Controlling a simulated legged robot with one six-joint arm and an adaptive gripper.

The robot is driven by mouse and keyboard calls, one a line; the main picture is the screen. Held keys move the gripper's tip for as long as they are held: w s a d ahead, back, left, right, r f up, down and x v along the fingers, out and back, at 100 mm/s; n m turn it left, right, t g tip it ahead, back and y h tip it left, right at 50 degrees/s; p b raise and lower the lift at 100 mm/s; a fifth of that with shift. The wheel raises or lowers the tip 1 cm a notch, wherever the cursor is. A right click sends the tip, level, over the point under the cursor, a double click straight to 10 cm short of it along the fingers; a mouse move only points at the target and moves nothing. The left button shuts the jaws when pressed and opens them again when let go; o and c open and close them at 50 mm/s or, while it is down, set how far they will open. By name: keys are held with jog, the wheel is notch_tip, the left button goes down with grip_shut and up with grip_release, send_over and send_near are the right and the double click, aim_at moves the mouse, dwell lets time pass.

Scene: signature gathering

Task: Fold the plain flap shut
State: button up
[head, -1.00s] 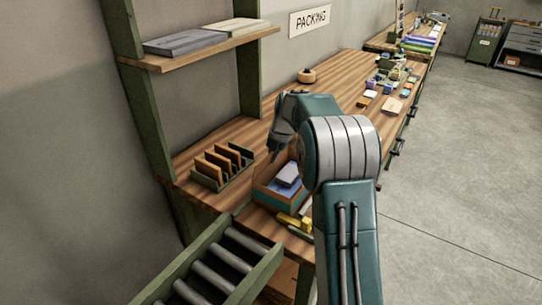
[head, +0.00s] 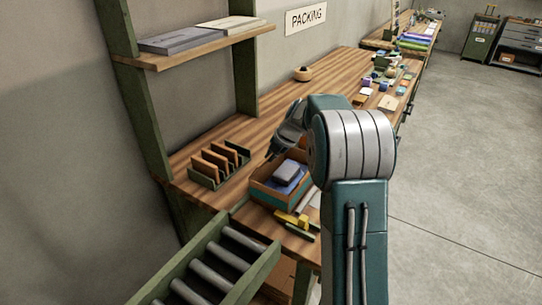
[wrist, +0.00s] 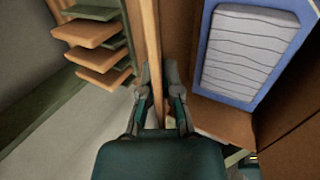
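The open box (head: 268,195), brown with a teal band, stands on the near end of the bench. Inside it are a blue item (head: 290,187) and a grey block (head: 286,172). In the wrist view the blue item (wrist: 205,48) carries a pale, lined top (wrist: 248,48). My gripper (head: 270,156) points down by the box's left side. In the wrist view the fingers of my gripper (wrist: 157,72) are a little apart, with a narrow upright brown strip (wrist: 152,25) running between them. I cannot tell whether this strip is the plain flap or the box wall, nor whether the fingers touch it.
A green rack (head: 207,179) with several brown panels stands close left of the box. Yellow items (head: 291,219) lie in front. A roller conveyor (head: 215,262) is at the near left. A shelf (head: 200,46) hangs above. Bare bench lies behind the box.

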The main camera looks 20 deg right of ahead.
jog(key=o, duration=0.4)
jog(key=shift+f, duration=0.1)
jog(key=shift+a, duration=0.1)
jog(key=shift+v, duration=6)
